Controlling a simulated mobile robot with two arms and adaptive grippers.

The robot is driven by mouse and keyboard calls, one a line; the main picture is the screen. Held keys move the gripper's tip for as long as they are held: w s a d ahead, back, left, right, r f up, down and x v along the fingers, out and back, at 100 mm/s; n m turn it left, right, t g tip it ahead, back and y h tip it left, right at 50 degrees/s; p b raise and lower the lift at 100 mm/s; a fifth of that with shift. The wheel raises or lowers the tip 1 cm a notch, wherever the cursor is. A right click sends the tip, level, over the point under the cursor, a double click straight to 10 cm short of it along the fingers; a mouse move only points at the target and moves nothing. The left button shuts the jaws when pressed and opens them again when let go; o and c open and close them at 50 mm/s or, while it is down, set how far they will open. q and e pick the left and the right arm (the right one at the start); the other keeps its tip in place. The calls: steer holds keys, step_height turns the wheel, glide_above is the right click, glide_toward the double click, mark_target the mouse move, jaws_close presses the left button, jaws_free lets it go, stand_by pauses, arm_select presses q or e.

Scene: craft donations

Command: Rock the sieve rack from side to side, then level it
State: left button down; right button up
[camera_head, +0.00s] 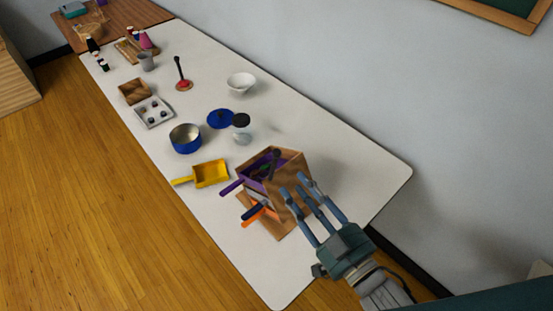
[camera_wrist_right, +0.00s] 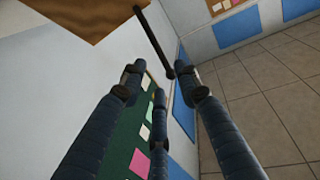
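The sieve rack (camera_head: 292,172) is a wooden frame near the front end of the white table in the head view. A purple-handled sieve (camera_head: 232,187) sits in its upper part, and orange (camera_head: 262,213) and dark blue (camera_head: 254,209) handles stick out lower on its left. I cannot tell whether the rack is level. My right gripper (camera_head: 307,190) is in front of the rack's right side, its three fingers spread and pointing at it. No hold on the rack shows. In the right wrist view the fingers (camera_wrist_right: 160,85) are apart. My left gripper is not in view.
A yellow scoop (camera_head: 211,174), a blue pot (camera_head: 186,145), a clear jar (camera_head: 242,138) and a white bowl (camera_head: 241,82) stand beyond the rack. The table's right corner (camera_head: 385,180) is bare. In the wrist view a dark rod (camera_wrist_right: 153,40) shows; its owner is unclear.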

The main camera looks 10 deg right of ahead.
mark_target(276, 161)
steer(key=p+x, duration=0.3)
steer(key=x, duration=0.7)
jaws_close()
steer(key=shift+f, duration=0.1)
